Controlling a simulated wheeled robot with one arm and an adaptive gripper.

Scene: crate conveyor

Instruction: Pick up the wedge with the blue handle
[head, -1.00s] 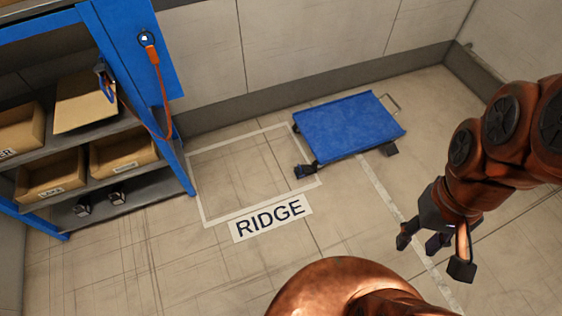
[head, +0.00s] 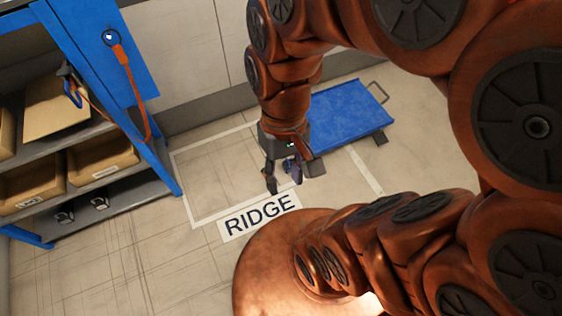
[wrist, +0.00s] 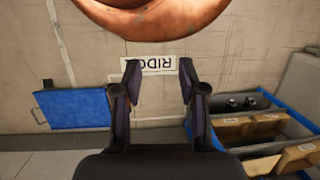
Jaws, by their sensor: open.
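A blue loop-shaped handle (head: 72,88) shows at the upper shelf of the blue rack, by the open cardboard box, with an orange cord running near it. The body it belongs to is too small and dark to make out, so I cannot confirm that it is the wedge. Two small dark objects with pale parts, one (head: 65,213) left of the other (head: 99,201), sit on the bottom shelf. My gripper (head: 291,184) is open and empty, in front of the blue cart and well right of the rack. In the wrist view its open fingers (wrist: 159,78) have nothing between them.
The blue rack (head: 158,148) stands at left with cardboard boxes (head: 102,160). An orange strap (head: 126,75) hangs from its side panel. A blue flat cart (head: 345,112) stands on the floor beside a white-outlined area with a RIDGE label (head: 259,216). Floor before the rack is clear.

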